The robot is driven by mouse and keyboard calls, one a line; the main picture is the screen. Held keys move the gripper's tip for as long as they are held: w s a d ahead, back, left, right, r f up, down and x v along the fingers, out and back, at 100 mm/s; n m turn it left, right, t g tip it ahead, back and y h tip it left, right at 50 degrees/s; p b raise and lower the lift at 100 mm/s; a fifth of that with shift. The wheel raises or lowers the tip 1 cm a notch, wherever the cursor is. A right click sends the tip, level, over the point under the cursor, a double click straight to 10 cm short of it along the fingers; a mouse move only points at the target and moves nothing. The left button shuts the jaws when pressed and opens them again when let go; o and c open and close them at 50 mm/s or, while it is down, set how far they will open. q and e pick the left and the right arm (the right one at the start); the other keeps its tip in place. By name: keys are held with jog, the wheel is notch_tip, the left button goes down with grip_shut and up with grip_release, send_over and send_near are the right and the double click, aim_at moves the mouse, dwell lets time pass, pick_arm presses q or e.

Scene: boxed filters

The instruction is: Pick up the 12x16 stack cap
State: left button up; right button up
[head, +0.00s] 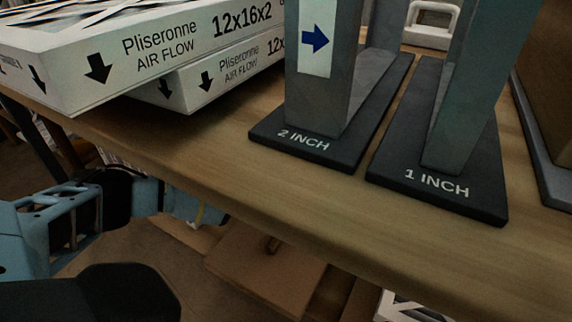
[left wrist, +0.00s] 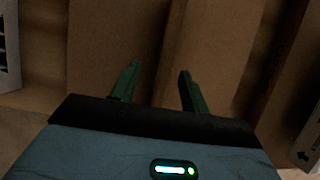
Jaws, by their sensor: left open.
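Two white filter boxes are stacked at the far left of the wooden table in the head view. The upper box (head: 150,50), printed "Pliseronne AIR FLOW 12x16x2", overhangs the table's front edge. My right gripper is not in view.
Grey stands with black bases marked "2 INCH" (head: 302,149) and "1 INCH" (head: 436,186) stand right of the boxes. The table's front strip (head: 250,195) is bare. A brown board (head: 265,265) lies below the table. Brown cardboard (left wrist: 215,50) faces the left gripper.

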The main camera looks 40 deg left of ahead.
pick_arm(q)
jog(key=b+x, duration=0.2)
jog(key=x, duration=0.1)
jog(key=b+x, duration=0.1)
jog(key=x, duration=0.1)
jog(key=shift+w+d, duration=0.2)
jog(key=shift+d, duration=0.1)
jog(key=shift+r, duration=0.1)
grip_shut()
